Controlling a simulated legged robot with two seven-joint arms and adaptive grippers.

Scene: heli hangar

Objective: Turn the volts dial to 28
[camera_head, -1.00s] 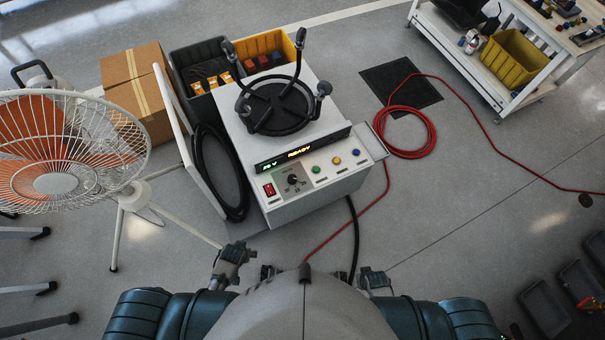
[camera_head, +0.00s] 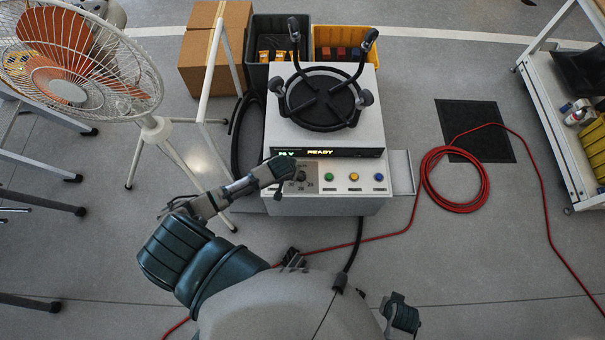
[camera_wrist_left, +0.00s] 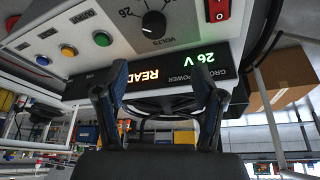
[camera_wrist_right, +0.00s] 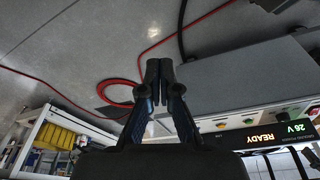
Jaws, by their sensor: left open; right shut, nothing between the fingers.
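The unit's display (camera_wrist_left: 170,80) reads 26 V in green and READY in orange. My left gripper (camera_wrist_left: 160,105) is open and empty, with its fingers apart in front of the display, near the dial but not around it. In the head view the left hand (camera_head: 280,168) partly covers the panel's left end. My right gripper (camera_wrist_right: 160,65) is shut and empty, away from the panel.
Green, yellow and blue buttons (camera_head: 354,176) sit right of the dial. A red switch (camera_wrist_left: 217,10) is on its other side. A fan (camera_head: 75,65) stands at left. A coiled red cable (camera_head: 455,180) lies on the floor at right.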

